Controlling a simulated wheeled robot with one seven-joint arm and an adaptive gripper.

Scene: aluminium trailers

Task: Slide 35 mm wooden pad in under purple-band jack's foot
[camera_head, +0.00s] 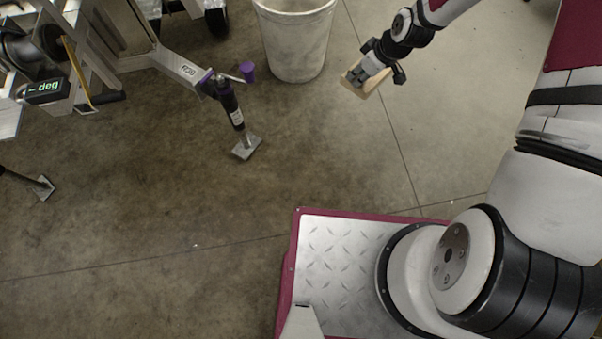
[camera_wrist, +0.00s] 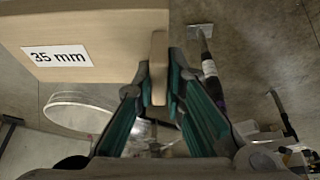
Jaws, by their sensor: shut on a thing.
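The light wooden pad (camera_head: 378,81) is held in my gripper (camera_head: 366,76), up at the right of the white bin. In the wrist view, its "35 mm" label (camera_wrist: 60,57) faces the camera, and my gripper (camera_wrist: 163,80) is shut on an upright wooden tab of the pad. The purple-band jack (camera_head: 231,104) stands left of my gripper, slightly tilted, with its square metal foot (camera_head: 247,147) low near the floor. The foot also shows in the wrist view (camera_wrist: 200,31). Whether there is a gap under the foot cannot be told.
A white bin (camera_head: 296,45) stands between the jack and my gripper, toward the back. The trailer frame (camera_head: 135,62) with an angle display reading "-- deg" (camera_head: 44,88) is at the left. Another jack foot (camera_head: 42,187) is at far left. The floor in front of the jack is clear.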

